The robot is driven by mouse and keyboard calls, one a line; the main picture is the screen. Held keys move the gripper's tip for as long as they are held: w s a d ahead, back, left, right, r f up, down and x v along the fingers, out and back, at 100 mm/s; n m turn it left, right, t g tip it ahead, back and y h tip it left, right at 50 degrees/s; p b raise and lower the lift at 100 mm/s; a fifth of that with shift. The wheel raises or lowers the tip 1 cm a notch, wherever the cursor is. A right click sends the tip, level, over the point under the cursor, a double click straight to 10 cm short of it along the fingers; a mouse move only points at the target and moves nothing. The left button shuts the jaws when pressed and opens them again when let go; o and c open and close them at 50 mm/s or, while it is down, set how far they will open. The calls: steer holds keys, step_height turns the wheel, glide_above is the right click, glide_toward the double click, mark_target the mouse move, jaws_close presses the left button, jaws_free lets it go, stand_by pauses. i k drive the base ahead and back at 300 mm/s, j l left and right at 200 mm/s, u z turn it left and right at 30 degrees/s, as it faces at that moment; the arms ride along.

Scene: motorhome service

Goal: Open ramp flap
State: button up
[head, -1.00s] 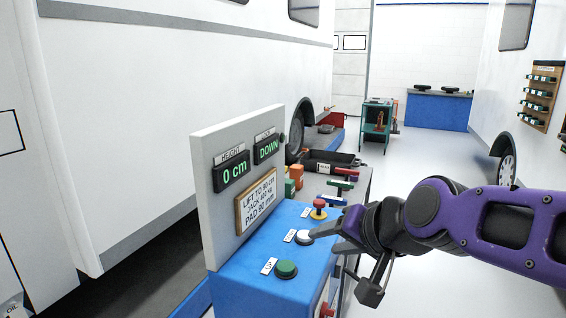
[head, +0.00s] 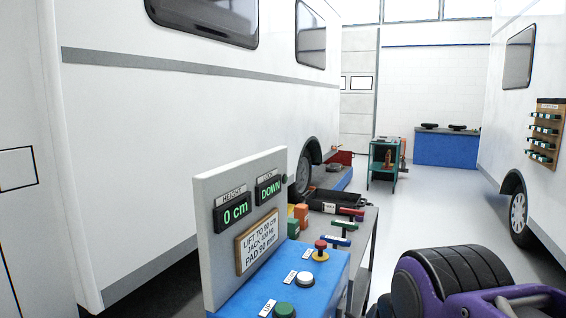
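I cannot pick out a ramp flap for certain. A low ramp or lift platform (head: 339,181), grey on top with a blue side, lies by the wheel of the left motorhome (head: 190,110). The control box (head: 315,268) stands in front, with a green UP button (head: 284,310), a white button (head: 307,279) and a red-and-yellow button (head: 320,250). Its panel (head: 212,185) reads height 0 cm and lock DOWN. Only purple and black links of my arm show at the lower right. My gripper's fingers are out of the picture.
A grey cart (head: 362,235) behind the box carries a black tray (head: 330,198) and coloured handles. A teal trolley (head: 383,165) and a blue bench (head: 445,150) stand farther back. A second motorhome (head: 512,110) is at right. The aisle floor (head: 430,205) is clear.

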mark_target(345, 158)
steer(key=l+z, duration=0.15)
steer(key=z, duration=0.15)
steer(key=l+z, duration=0.15)
steer(key=z, duration=0.2)
steer(key=i+l, duration=0.15)
steer(key=l, duration=0.2)
steer(key=i+l, duration=0.1)
steer(key=l, duration=0.3)
steer(key=i+l+z, duration=0.2)
steer(key=i+l, duration=0.4)
steer(key=i+l+z, duration=0.2)
steer(key=i, duration=1)
steer(key=i+j, duration=0.1)
steer(key=i, duration=3.4)
steer(key=j+u, duration=0.05)
steer(key=j, duration=0.1)
